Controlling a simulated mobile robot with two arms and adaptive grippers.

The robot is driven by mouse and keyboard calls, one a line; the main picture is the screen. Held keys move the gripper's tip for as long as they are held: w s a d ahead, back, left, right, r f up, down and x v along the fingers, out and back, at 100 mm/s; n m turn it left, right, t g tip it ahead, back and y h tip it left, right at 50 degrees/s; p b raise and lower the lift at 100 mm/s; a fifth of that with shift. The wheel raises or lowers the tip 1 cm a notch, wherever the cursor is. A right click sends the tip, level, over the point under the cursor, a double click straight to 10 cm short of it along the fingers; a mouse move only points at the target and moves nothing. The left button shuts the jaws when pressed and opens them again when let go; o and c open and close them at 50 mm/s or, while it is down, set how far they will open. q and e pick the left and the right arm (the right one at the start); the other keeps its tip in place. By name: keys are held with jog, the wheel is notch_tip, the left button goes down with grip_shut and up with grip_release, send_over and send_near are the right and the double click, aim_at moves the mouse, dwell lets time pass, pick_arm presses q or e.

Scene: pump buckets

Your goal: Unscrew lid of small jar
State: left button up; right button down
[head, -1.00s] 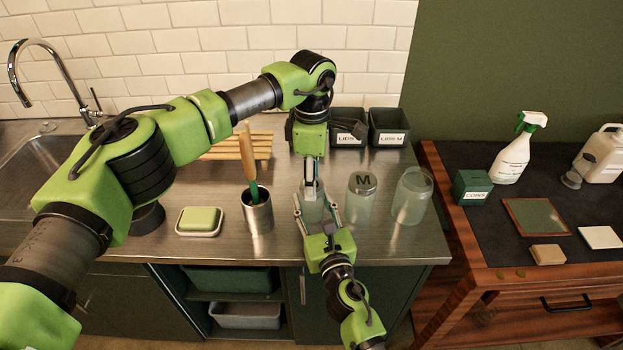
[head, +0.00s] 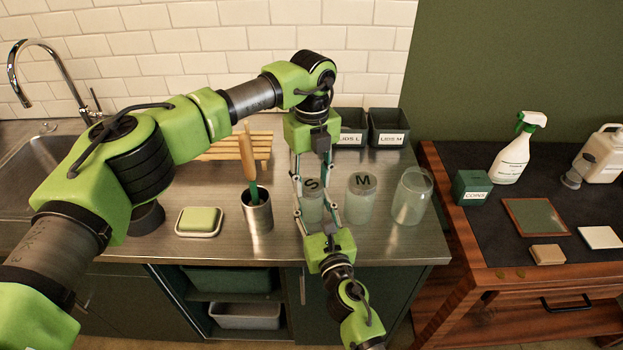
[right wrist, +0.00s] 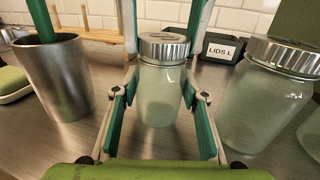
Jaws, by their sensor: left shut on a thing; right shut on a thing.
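The small jar (head: 312,211) stands upright on the steel counter, with a metal lid (head: 311,187) marked S on its top. It also shows in the right wrist view (right wrist: 161,100), with the ribbed lid (right wrist: 163,48) on its mouth. My left gripper (head: 311,182) points down from above, shut on the lid with one finger on each side. My right gripper (head: 314,207) comes from the front, shut on the jar's body with its fingers on both sides. I cannot tell whether the lid has lifted from the threads.
A jar with lid M (head: 359,204) stands close to the right, and a larger jar (head: 411,197) beyond it. A metal cup (head: 257,212) with a wooden-handled tool stands at left, beside a green soap in a dish (head: 199,221). Dark lid bins (head: 388,127) stand behind.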

pick_arm(q)
jog(key=n, duration=0.8)
jog(key=shift+w, duration=0.1)
jog(key=shift+r, duration=0.1)
jog(key=shift+r, duration=1.05)
jog(key=shift+r, duration=2)
pick_arm(e)
jog(key=c, duration=1.2)
grip_release()
jog(key=shift+o, duration=0.2)
